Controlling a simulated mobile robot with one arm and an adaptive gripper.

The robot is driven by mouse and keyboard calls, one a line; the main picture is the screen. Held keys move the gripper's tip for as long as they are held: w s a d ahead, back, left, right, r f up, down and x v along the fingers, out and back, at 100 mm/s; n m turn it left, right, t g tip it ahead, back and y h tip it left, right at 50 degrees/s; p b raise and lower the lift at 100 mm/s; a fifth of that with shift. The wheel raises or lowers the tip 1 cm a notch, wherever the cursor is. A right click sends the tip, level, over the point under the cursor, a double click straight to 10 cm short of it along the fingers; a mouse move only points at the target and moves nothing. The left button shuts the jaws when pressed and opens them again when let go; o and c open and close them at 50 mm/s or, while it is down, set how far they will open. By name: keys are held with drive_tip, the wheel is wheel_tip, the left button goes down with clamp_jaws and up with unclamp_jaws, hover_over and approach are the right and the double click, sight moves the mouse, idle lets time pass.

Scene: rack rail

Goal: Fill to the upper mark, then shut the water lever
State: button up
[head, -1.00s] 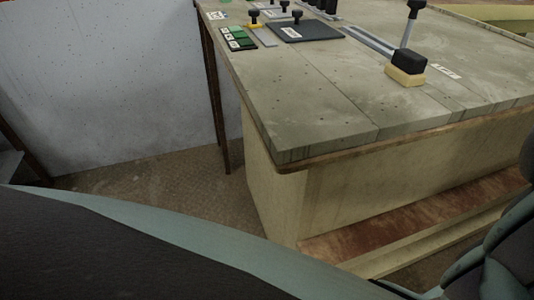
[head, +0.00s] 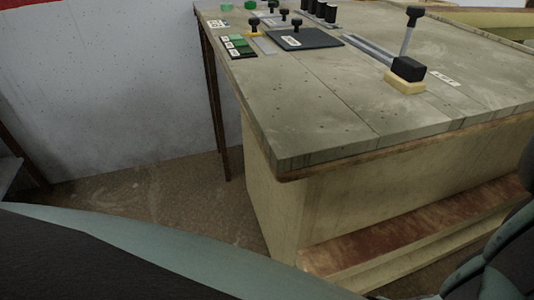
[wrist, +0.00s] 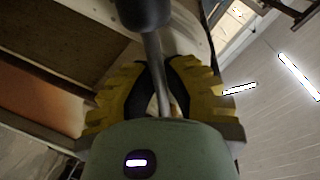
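In the wrist view my gripper (wrist: 157,75) has yellow fingers with black inner pads, closed around the grey shaft of a lever (wrist: 153,48). The lever's dark knob (wrist: 145,14) stands beyond the fingertips. I cannot read any label on this lever, and my gripper is outside the head view. In the head view a lever with a black knob and grey shaft (head: 408,39) rises from a black block on a slotted rail (head: 358,47), free of any gripper. No water gauge or upper mark can be made out.
The worn bench top (head: 300,110) holds a dark plate (head: 310,39) with a black knob, green blocks (head: 237,44), and several black cylinders at its far end. The bench's near left part is bare. Floor (head: 165,205) lies open between bench and wall (head: 95,90).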

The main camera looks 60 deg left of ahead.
drive_tip(key=o, duration=0.5)
drive_tip(key=shift+s, duration=0.1)
drive_tip(key=v, duration=1.2)
drive_tip(key=shift+a, duration=0.15)
